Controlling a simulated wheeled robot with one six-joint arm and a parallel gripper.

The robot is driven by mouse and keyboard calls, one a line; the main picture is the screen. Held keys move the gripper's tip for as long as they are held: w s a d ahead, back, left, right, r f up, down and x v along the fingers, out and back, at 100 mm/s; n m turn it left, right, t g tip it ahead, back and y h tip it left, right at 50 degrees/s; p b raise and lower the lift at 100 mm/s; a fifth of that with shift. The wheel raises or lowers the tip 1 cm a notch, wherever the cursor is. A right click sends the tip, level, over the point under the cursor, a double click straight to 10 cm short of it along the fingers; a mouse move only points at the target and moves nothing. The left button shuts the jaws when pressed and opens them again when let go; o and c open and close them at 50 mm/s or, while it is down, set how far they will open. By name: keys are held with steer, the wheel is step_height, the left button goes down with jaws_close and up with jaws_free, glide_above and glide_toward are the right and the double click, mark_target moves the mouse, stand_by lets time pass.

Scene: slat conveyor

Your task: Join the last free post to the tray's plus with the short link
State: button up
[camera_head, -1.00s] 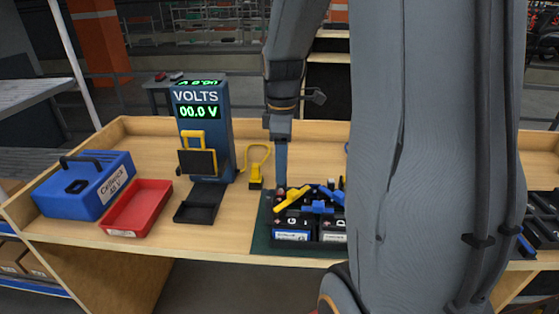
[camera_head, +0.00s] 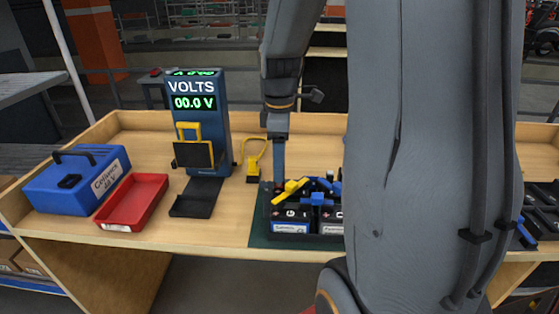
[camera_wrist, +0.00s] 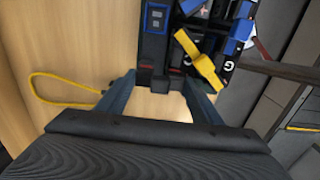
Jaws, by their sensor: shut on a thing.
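My gripper (camera_head: 279,178) reaches down at the tray's left end in the head view. In the wrist view my gripper (camera_wrist: 158,84) has its fingers on either side of a black block (camera_wrist: 158,70), which it grips; what this block is I cannot tell. A yellow link (camera_head: 291,190) lies slanted over the batteries, just right of the fingers; it also shows in the wrist view (camera_wrist: 207,68), outside the fingers. Blue links (camera_head: 318,199) lie on the black batteries (camera_head: 290,218). The tray's plus cannot be made out surely, and my arm hides the tray's right side.
A blue voltmeter (camera_head: 210,130) reading 00.0 V stands left of the tray, with a yellow loop (camera_head: 253,165) beside it. A red bin (camera_head: 133,202) and a blue case (camera_head: 78,180) stand at the far left. The bench (camera_head: 140,140) behind them is clear.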

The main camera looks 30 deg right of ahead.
steer(key=shift+f+b, duration=0.45)
steer(key=shift+f, duration=0.6)
steer(key=o, duration=1.1)
step_height(320, 180, up, 7)
steer(key=shift+w+f+b, duration=0.1)
steer(key=shift+f+b, duration=0.1)
steer(key=shift+b, duration=0.6)
steer(key=shift+r, duration=0.65)
